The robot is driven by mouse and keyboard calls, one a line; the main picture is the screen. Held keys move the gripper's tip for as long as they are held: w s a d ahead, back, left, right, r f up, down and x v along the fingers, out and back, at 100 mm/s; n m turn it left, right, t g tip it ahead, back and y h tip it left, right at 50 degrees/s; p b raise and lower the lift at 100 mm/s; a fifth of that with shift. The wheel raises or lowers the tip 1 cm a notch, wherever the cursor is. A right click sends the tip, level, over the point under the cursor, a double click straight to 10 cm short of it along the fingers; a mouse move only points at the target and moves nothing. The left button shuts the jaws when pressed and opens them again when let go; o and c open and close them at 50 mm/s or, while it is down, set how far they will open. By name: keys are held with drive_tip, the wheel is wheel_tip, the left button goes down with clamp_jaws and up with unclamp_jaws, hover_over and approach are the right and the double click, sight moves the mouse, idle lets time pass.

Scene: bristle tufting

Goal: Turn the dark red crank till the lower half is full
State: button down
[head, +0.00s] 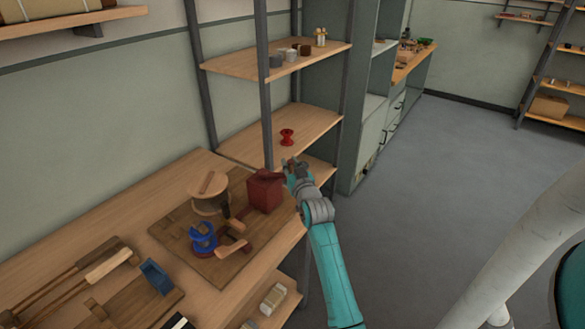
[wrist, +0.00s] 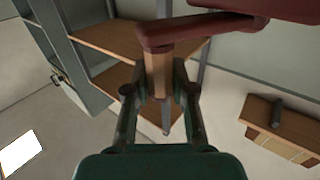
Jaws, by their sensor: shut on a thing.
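A dark red box-shaped machine (head: 264,190) stands on a dark wooden board. The dark red crank (wrist: 198,31) runs across the top of the wrist view, with a pale wooden handle (wrist: 158,75) at its end. My gripper (head: 291,167), seen also in the wrist view (wrist: 158,95), is shut on this handle, with a finger on either side. In the head view the gripper is at the machine's right side and the handle is hidden. I cannot make out a fill level or any lower half clearly.
On the board (head: 170,232) stand a round wooden drum (head: 208,193), a blue holder (head: 203,238) and wooden pieces (head: 233,248). A blue block (head: 155,277) and long-handled tools (head: 80,275) lie at the front left. A red spool (head: 287,137) sits on the shelf behind. Floor at right is clear.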

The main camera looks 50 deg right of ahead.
drive_tip(key=shift+w+d, duration=0.7)
drive_tip(key=shift+d, duration=0.25)
